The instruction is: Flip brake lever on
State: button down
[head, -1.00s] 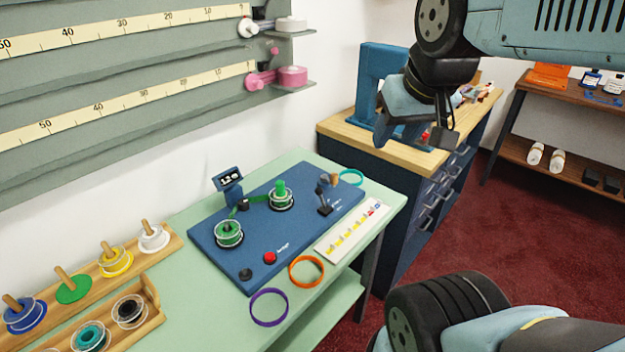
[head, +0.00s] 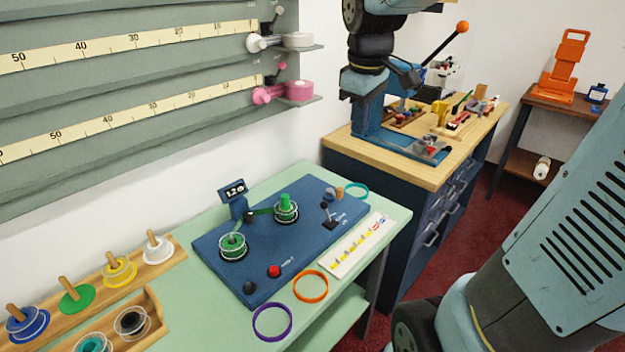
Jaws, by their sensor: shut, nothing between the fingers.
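The brake lever (head: 327,213) is a small dark lever on a dark base near the right end of the blue machine plate (head: 215,252). Small white lettering beside it is too small to read. I cannot tell which setting it is in. The plate also carries two green spools (head: 286,208), a small display (head: 233,190) and a red button (head: 274,271).
Purple (head: 272,337) and orange (head: 326,287) rings and a marked strip (head: 358,247) lie in front of the plate. A teal ring (head: 357,185) lies behind. Spool racks (head: 170,265) stand left. The wooden bench (head: 350,150) with the press borders the green counter's right.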

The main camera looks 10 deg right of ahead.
jog(key=w+a+f+n+g, duration=0.2)
jog(key=w+f+n, duration=0.4)
jog(key=w, duration=0.3)
jog(key=w+a+f+n+g, duration=0.2)
jog(key=w+f+n, duration=0.4)
jog(key=w+f, duration=0.3)
jog(key=shift+w+a+g+y, duration=0.3)
jog(key=shift+w+g, duration=0.15)
jog(key=shift+g, duration=0.25)
send_near(326, 212)
jog(key=w+f, duration=0.2)
jog(key=w, duration=0.1)
jog(key=w+f, duration=0.2)
jog(key=shift+w+a+f, duration=0.1)
jog(key=shift+w+a, duration=0.1)
jog(key=shift+a, duration=0.1)
jog(key=s, duration=0.3)
jog(key=shift+d+f, duration=0.1)
jog(key=shift+f, duration=0.2)
jog(key=shift+s+f, duration=0.15)
jog(key=shift+s, duration=0.3)
